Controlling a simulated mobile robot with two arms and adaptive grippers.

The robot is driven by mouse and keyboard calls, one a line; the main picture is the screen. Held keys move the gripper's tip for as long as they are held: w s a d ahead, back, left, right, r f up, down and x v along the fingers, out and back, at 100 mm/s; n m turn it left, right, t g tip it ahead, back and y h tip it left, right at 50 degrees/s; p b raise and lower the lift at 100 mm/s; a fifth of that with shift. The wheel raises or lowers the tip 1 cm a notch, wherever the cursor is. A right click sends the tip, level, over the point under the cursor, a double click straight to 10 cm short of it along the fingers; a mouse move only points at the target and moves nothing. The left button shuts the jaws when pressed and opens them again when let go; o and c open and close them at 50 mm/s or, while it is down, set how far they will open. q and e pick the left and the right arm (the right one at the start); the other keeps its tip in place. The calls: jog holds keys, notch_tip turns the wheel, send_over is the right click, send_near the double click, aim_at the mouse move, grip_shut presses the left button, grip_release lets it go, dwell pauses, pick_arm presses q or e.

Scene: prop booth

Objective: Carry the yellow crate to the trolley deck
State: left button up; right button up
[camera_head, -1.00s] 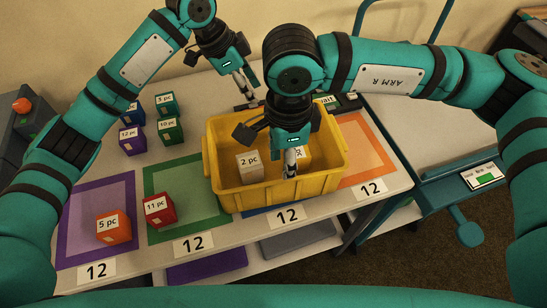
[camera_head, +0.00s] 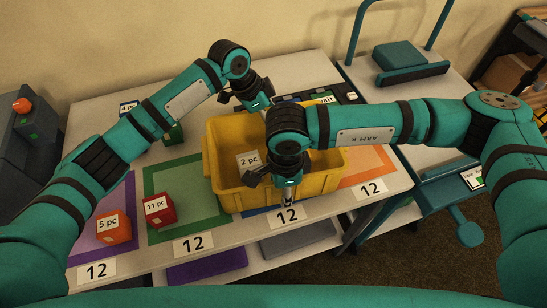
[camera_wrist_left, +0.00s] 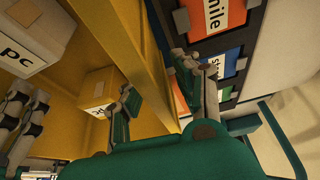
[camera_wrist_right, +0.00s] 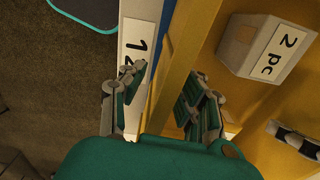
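The yellow crate (camera_head: 240,200) stands upright on the table, with a white "2 pc" box (camera_head: 249,161) inside. My left gripper (camera_head: 263,107) is at the crate's far wall. In the left wrist view its spread fingers (camera_wrist_left: 165,95) straddle that wall, one inside and one outside. My right gripper (camera_head: 288,196) is at the near wall. In the right wrist view its spread fingers (camera_wrist_right: 165,105) straddle the near rim, apart from each other. A second box (camera_wrist_left: 98,92) shows inside the crate. The trolley deck (camera_head: 450,100) is pale, right of the table.
The trolley has a teal handle frame (camera_head: 405,8) and a teal and black block (camera_head: 405,60) on it. An orange "5 pc" box (camera_head: 113,228) and a red "11 pc" box (camera_head: 159,210) stand left of the crate. Dark trays (camera_head: 345,90) lie behind the crate.

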pick_arm(q)
grip_shut()
pick_arm(e)
grip_shut()
pick_arm(q)
jog(key=shift+r, duration=0.2)
pick_arm(e)
jog(key=shift+r, duration=0.2)
